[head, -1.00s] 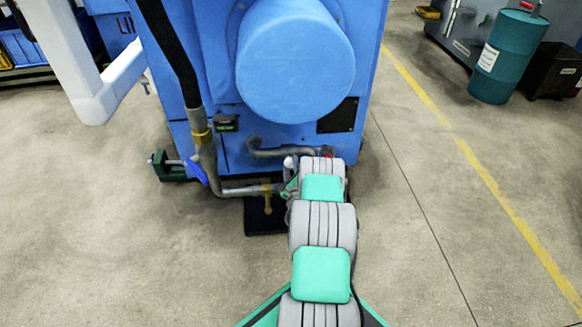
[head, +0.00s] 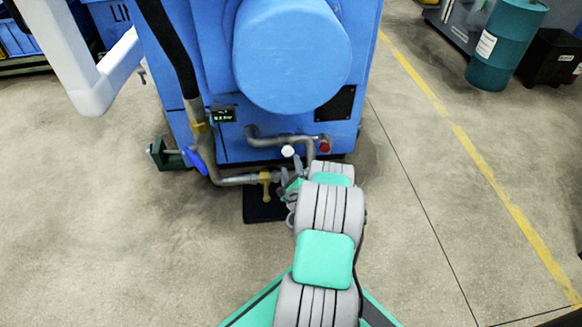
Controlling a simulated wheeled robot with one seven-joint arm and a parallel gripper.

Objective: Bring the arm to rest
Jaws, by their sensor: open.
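My arm, grey with green pads, reaches forward from the bottom of the head view toward the foot of a blue machine (head: 290,60). My gripper (head: 292,188) shows small and partly hidden at the left side of the arm's far end. It is open, and I see nothing held in it. It is close to the right end of the low grey pipe (head: 235,181) with a yellow valve (head: 265,180). I cannot tell whether it touches the pipe.
A red knob (head: 324,147) and a small lit display (head: 222,114) are on the machine's front. A green vice-like part (head: 165,155) is at its left foot. A black pad (head: 262,211) lies below the valve. A teal drum (head: 505,45) stands far right.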

